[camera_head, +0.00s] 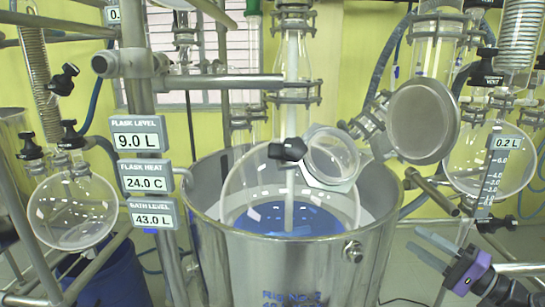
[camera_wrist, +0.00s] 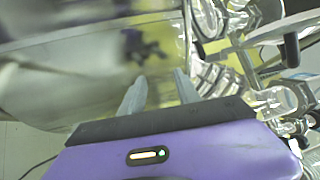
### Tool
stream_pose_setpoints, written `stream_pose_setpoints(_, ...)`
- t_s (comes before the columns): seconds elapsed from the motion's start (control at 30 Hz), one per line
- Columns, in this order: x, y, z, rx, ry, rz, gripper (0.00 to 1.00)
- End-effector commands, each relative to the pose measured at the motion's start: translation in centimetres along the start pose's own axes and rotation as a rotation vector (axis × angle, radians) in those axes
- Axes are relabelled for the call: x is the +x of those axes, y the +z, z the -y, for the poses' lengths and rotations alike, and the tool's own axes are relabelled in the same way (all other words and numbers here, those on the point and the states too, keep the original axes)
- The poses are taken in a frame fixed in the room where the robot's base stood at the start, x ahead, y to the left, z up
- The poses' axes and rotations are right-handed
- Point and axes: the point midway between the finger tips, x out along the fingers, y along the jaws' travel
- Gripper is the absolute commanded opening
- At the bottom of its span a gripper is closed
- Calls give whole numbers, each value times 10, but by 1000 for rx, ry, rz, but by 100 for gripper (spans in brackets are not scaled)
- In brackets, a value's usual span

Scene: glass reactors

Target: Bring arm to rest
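My gripper (camera_head: 414,238) is at the lower right in the head view, to the right of the steel bath vessel (camera_head: 285,265). Its purple body and two grey fingers point left toward the vessel's side. In the wrist view, the two fingers of my gripper (camera_wrist: 160,84) stand apart with nothing visible between them. The gripper is open and empty. A shiny curved metal surface (camera_wrist: 70,90) fills the left of the wrist view, close in front of the fingers. I cannot tell the exact gap to it.
A large glass flask (camera_head: 260,190) sits in the bath with blue liquid. Labels (camera_head: 138,134) read flask level 9.0 L, flask heat 24.0 C and bath level 43.0 L. A round receiving flask (camera_head: 500,165) and pipes hang above the gripper. Glassware (camera_head: 72,208) stands left.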

Motion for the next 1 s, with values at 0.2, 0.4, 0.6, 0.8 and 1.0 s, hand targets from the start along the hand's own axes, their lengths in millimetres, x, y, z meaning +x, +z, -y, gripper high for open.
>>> stream_pose_setpoints(0.2,-28,56,-128,-12,263,-129,39)
stream_pose_setpoints(0.4,-73,118,-214,-88,493,-219,39)
stream_pose_setpoints(0.6,-129,184,-266,-213,693,-276,39)
stream_pose_setpoints(0.8,-185,247,-282,-380,852,-303,39)
stream_pose_setpoints(1.0,-234,305,-264,-580,961,-303,39)
